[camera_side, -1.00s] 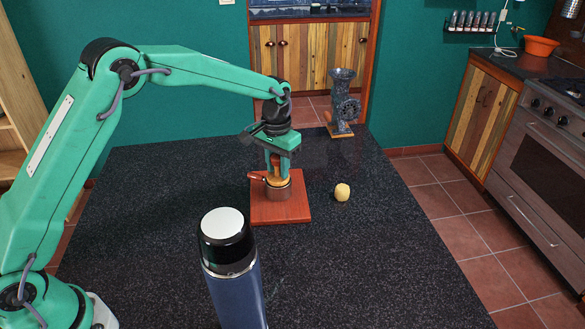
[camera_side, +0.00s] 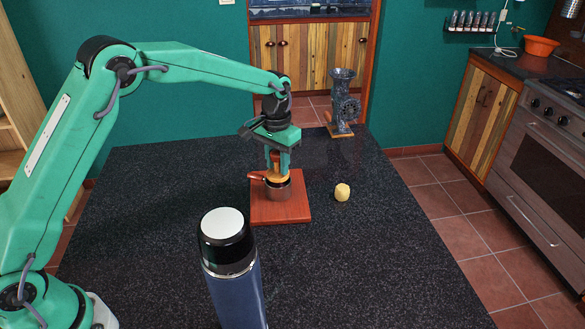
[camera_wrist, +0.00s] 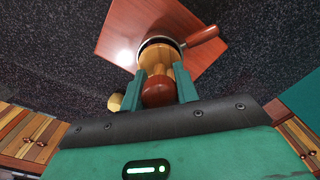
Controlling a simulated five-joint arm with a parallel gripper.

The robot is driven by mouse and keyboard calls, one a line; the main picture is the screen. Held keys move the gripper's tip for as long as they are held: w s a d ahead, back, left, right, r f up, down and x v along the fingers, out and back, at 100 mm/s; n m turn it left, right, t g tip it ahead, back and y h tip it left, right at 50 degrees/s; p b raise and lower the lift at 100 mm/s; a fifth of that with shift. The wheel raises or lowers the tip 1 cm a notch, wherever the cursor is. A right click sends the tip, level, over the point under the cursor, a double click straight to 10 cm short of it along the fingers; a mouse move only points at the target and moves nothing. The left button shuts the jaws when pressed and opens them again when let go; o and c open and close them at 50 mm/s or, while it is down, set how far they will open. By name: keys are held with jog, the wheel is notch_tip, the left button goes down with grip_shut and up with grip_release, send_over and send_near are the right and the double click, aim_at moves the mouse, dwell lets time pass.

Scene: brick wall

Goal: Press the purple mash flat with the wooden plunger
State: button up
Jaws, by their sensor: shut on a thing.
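My gripper (camera_side: 277,164) is shut on the wooden plunger (camera_side: 278,179) and holds it upright over a small metal pot (camera_side: 279,192). The plunger has a light wood shaft and disc and a red-brown knob; it also shows between my fingers in the wrist view (camera_wrist: 158,92). Its lower end is at the pot's mouth; how deep it reaches is hard to tell. The pot has a red-brown handle (camera_wrist: 203,36) and stands on a reddish wooden board (camera_side: 280,214). The purple mash cannot be seen; the pot's inside is hidden by the plunger and the rim.
A small yellowish lump (camera_side: 342,192) sits on the dark speckled table, right of the board. A blue flask with a black and white lid (camera_side: 228,240) stands at the front. A dark grinder (camera_side: 343,103) stands at the back edge. The table's right side is clear.

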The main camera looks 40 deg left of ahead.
aim_at(277, 151)
jog(key=shift+r, duration=0.15)
jog(key=shift+r, duration=1.35)
jog(key=shift+s+d, duration=0.1)
